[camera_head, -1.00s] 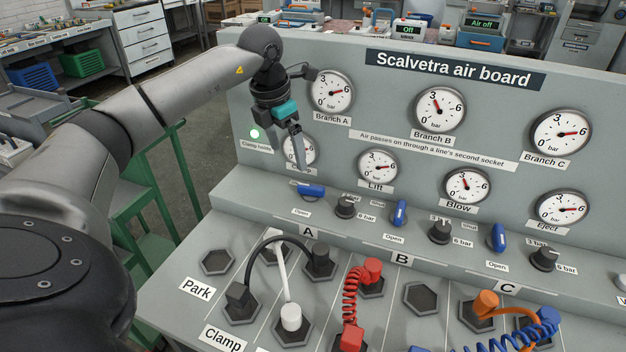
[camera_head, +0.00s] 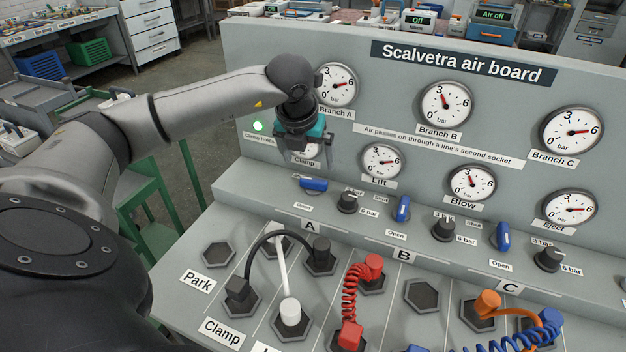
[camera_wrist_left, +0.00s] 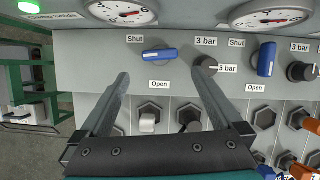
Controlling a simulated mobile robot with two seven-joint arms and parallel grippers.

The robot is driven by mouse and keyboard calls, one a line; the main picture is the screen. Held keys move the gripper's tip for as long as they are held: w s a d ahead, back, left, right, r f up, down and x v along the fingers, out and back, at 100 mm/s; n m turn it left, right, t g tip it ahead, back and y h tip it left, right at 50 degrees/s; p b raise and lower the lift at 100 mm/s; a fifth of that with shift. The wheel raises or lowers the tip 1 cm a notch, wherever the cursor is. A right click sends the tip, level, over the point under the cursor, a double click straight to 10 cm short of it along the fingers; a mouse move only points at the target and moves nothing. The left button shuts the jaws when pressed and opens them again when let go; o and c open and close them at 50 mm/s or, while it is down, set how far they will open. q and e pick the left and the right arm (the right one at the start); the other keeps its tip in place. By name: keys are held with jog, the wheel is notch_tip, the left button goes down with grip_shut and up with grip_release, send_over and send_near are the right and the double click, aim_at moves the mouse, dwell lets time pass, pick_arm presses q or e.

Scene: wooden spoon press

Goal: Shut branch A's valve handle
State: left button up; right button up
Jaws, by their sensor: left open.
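Branch A's valve handle (camera_head: 314,184) is a blue lever on the board's sloped ledge, below the Clamp gauge. It lies crosswise, while the other blue handles point from ledge top to bottom. In the left wrist view the handle (camera_wrist_left: 160,54) shows between a "Shut" label at upper left and an "Open" label below. My left gripper (camera_wrist_left: 160,74) is open and empty, its fingertips on either side of the handle's line and apart from it. My right gripper is not in view.
A black pressure knob (camera_head: 347,201) sits just right of the handle, also close to the right fingertip in the wrist view. Branch B's blue handle (camera_head: 403,208) is further right.

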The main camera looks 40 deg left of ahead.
aim_at(313, 180)
pick_arm(q)
jog(key=b+x, duration=0.1)
jog(key=x, duration=0.7)
jog(key=shift+f, duration=0.1)
jog(key=shift+w+a+f, duration=0.15)
jog(key=shift+w+f, duration=0.1)
jog(key=shift+f, duration=0.3)
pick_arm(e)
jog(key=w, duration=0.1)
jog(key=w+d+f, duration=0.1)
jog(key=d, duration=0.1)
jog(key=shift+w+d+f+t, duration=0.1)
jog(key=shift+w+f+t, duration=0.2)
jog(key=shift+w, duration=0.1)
pick_arm(q)
jog(key=shift+c, duration=0.2)
